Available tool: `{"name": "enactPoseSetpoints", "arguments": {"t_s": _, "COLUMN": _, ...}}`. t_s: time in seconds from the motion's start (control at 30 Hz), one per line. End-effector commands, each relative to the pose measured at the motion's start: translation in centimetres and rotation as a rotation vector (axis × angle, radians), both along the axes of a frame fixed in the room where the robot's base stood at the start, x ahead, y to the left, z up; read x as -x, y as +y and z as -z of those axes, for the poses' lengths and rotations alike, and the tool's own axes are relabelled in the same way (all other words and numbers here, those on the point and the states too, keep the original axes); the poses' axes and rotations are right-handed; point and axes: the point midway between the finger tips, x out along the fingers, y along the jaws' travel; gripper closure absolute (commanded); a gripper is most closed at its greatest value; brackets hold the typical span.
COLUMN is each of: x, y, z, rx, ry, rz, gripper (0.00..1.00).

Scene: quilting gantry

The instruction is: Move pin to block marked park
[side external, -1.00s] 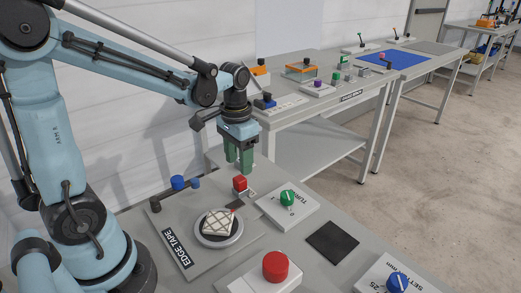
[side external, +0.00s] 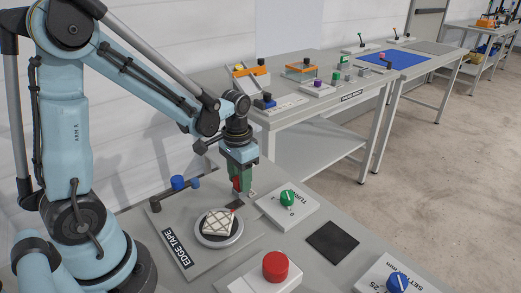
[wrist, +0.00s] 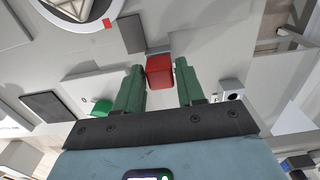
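A red square-headed piece (wrist: 160,71), the likeliest pin, is between the two green fingers of my gripper (wrist: 160,66) in the wrist view. Narrow gaps show on both sides of it, so the fingers are open around it. In the side view my gripper (side external: 241,187) is down at the back of the edge tape plate, and its fingers hide most of the red piece (side external: 237,186). A small grey block (side external: 251,194) sits just right of the fingertips. I cannot read any "park" marking.
The edge tape plate (side external: 188,250) carries a round disc with a quilted patch (side external: 217,222) in front of my gripper. A blue knob (side external: 178,183) stands left. A green dial (side external: 287,197), a red button (side external: 275,266) and a dark pad (side external: 332,241) lie to the right.

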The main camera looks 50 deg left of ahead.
Motion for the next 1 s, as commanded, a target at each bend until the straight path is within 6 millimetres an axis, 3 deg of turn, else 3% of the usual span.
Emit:
{"name": "enactPoseSetpoints", "arguments": {"t_s": 0.03, "x": 0.0, "y": 0.0, "z": 0.0, "rx": 0.0, "ry": 0.0, "rz": 0.0, "gripper": 0.7}}
{"name": "enactPoseSetpoints", "arguments": {"t_s": 0.23, "x": 0.0, "y": 0.0, "z": 0.0, "rx": 0.0, "ry": 0.0, "rz": 0.0, "gripper": 1.0}}
{"name": "enactPoseSetpoints", "arguments": {"t_s": 1.0, "x": 0.0, "y": 0.0, "z": -2.0, "rx": 0.0, "ry": 0.0, "rz": 0.0, "gripper": 1.0}}
